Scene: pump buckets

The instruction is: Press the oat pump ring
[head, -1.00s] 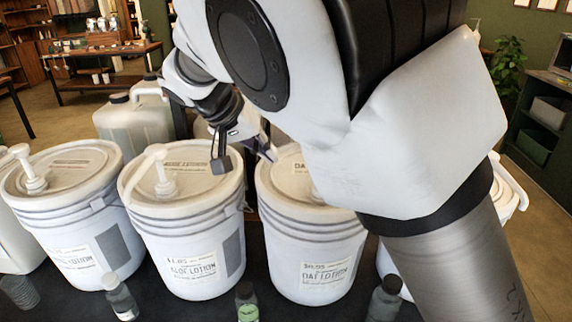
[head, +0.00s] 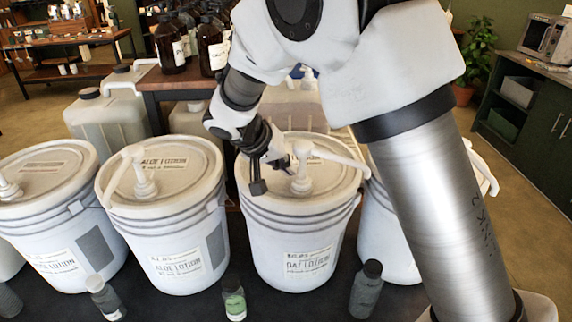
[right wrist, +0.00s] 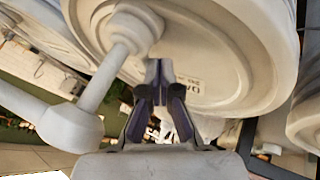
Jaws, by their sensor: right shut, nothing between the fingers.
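The oat lotion bucket (head: 292,238) is white, lidded and labelled, standing right of centre in the head view. Its white pump (head: 301,180) rises from the lid, with the ring (head: 301,186) at its base and a spout reaching right. In the right wrist view the pump ring (right wrist: 137,24) sits on the lid and the pump stem (right wrist: 102,78) runs toward the camera. My right gripper (head: 270,176) is over the lid, just left of the pump, shut and empty. In the right wrist view its fingertips (right wrist: 158,72) show beside the ring, apart from the stem. My left gripper is out of view.
The aloe lotion bucket (head: 170,235) with its own pump stands to the left, and another bucket (head: 45,225) beyond it. A bucket (head: 398,245) is partly hidden behind my right arm. Small bottles (head: 234,298) (head: 367,290) stand along the front.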

